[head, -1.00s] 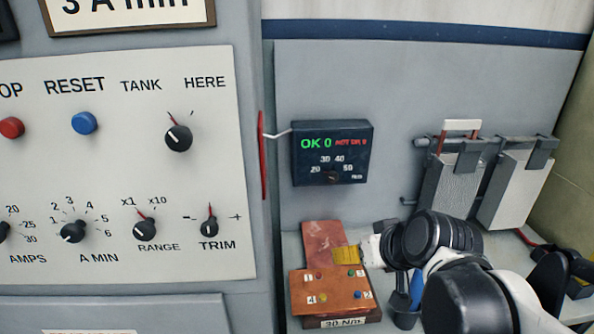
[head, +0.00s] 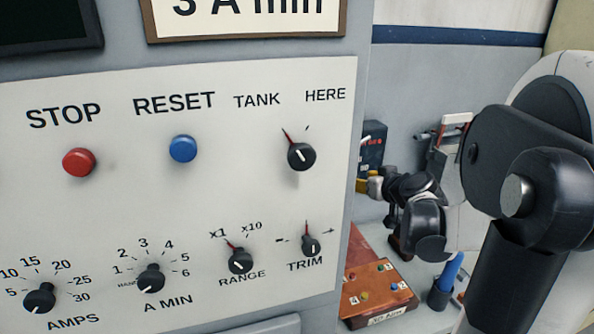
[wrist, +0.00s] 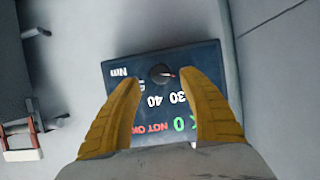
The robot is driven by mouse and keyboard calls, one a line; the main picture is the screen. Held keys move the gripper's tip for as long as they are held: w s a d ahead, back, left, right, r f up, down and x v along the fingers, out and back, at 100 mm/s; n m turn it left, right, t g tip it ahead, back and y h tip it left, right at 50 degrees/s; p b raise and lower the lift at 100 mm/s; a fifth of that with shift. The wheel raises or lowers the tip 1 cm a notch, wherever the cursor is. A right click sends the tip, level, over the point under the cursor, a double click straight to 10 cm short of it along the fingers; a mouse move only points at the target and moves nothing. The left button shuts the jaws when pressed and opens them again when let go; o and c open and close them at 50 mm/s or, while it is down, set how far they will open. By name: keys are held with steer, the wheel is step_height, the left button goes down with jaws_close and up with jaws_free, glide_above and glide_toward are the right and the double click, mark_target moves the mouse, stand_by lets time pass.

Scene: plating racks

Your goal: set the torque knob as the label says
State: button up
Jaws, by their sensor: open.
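The torque knob (wrist: 162,73) is a small dark knob on a dark box (wrist: 150,125), seen upside down in the wrist view. In the head view the gripper (head: 372,186) is at the box (head: 373,145), which is mostly hidden. The label (head: 390,317) is on the copper-coloured block's front; it read 30 N/m earlier.
A grey panel (head: 195,215) with a red STOP button (head: 79,162), a blue RESET button (head: 183,149) and several knobs stands close on the left. The copper-coloured block (head: 375,285) lies below the gripper. A blue-handled tool (head: 448,275) stands beside it.

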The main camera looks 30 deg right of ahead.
steer(key=shift+b+x, duration=0.3)
steer(key=shift+x, duration=1.5)
steer(key=shift+c, duration=0.3)
jaws_close()
steer(key=shift+m, duration=0.3)
steer(key=shift+d+m+t+y, duration=0.1)
steer(key=shift+m+t+y, duration=0.3)
steer(key=shift+m+y, duration=0.65)
steer(key=m+t+y+b, duration=0.1)
steer(key=m+y+b, duration=0.1)
steer(key=m, duration=0.2)
